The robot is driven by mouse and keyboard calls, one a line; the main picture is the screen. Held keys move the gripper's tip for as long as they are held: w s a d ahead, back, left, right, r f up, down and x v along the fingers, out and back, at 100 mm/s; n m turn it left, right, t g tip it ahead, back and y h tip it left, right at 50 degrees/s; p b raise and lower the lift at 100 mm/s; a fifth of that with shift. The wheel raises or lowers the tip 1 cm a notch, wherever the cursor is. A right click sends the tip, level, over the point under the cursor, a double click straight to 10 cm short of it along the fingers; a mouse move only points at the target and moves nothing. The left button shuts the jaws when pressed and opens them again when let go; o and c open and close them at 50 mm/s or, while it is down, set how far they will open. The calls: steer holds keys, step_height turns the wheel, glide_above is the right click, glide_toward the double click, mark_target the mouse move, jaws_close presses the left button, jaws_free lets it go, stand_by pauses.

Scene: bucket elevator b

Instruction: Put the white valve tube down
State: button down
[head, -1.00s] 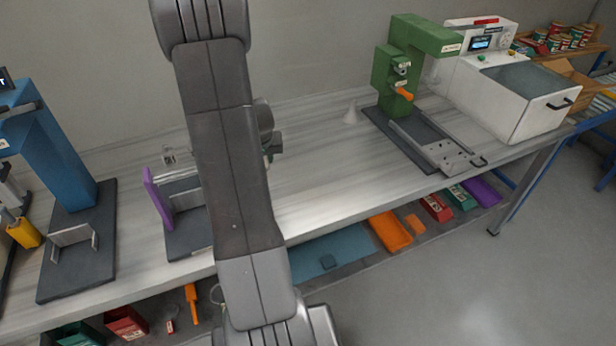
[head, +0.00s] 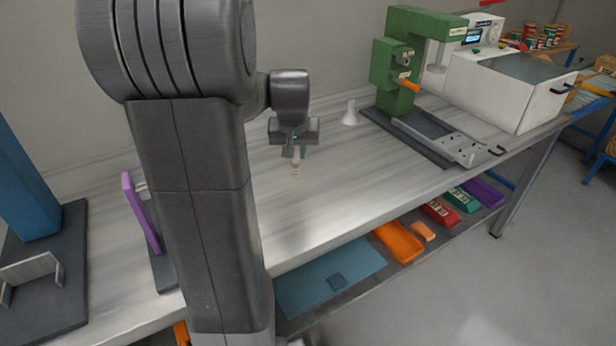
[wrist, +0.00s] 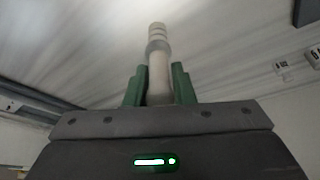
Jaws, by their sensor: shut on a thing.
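The white valve tube (wrist: 158,62) stands between the green finger pads of my gripper (wrist: 158,85) in the wrist view, with its ribbed end pointing away from the gripper. In the head view my gripper (head: 296,150) points down over the middle of the workbench, and the tube (head: 296,170) hangs below it as a small pale piece. The gripper is shut on the tube. Whether the tube's lower end touches the bench top (head: 330,190) I cannot tell.
A white cone-shaped piece (head: 350,113) stands to the right on the bench. Beyond it is a green press (head: 398,75) on a dark base, and a white machine (head: 510,95). A purple upright plate (head: 141,212) stands at left. Bare bench surrounds the gripper.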

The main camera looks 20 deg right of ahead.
mark_target(296, 173)
steer(key=shift+f, duration=3.35)
steer(key=shift+f+b, duration=0.1)
steer(key=shift+b, duration=0.2)
steer(key=c, duration=1.2)
jaws_free()
steer(key=shift+c, duration=0.2)
steer(key=shift+r, duration=0.25)
steer(key=v, duration=1.1)
steer(key=shift+s+r+p, duration=0.25)
steer(key=shift+r+p, duration=0.05)
steer(key=shift+p, duration=0.15)
steer(key=shift+a, duration=0.1)
